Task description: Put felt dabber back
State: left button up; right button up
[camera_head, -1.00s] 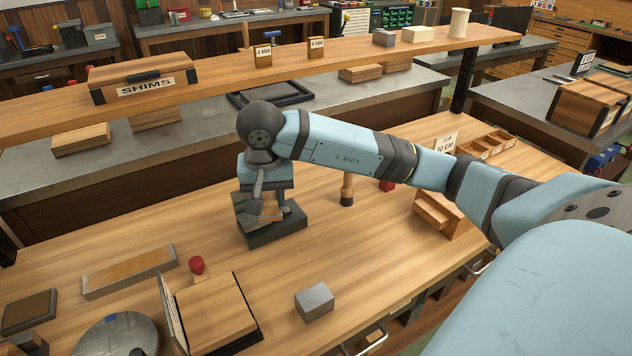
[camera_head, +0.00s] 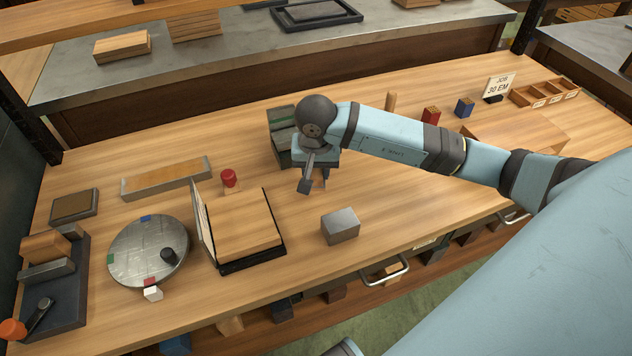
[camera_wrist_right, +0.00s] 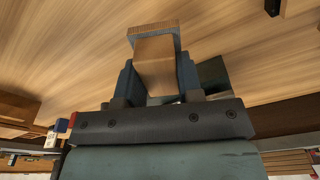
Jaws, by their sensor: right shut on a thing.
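My right gripper (camera_head: 312,182) is above the workbench, at the front right of a dark green box (camera_head: 284,148). In the right wrist view this gripper (camera_wrist_right: 154,88) is shut on the felt dabber (camera_wrist_right: 155,62), a wooden block with a grey-brown pad at its far end. The dabber is between the two fingers, with bare wood-grain bench behind it. In the head view the wrist hides the dabber and most of the fingers. A dark block beside the right finger in the wrist view may be the green box.
A grey metal block (camera_head: 340,226) lies in front of the gripper. To the left are a wooden board on a black base (camera_head: 243,222), a red knob (camera_head: 228,178), a round metal disc (camera_head: 140,240) and a shallow tray (camera_head: 166,178). Bench right of the grey block is clear.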

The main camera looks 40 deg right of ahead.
aim_at(316, 182)
jog(key=shift+f, duration=2.25)
jog(key=shift+f+b, duration=0.2)
jog(key=shift+b, duration=0.25)
jog(key=o, duration=0.8)
jog(key=shift+r, duration=0.15)
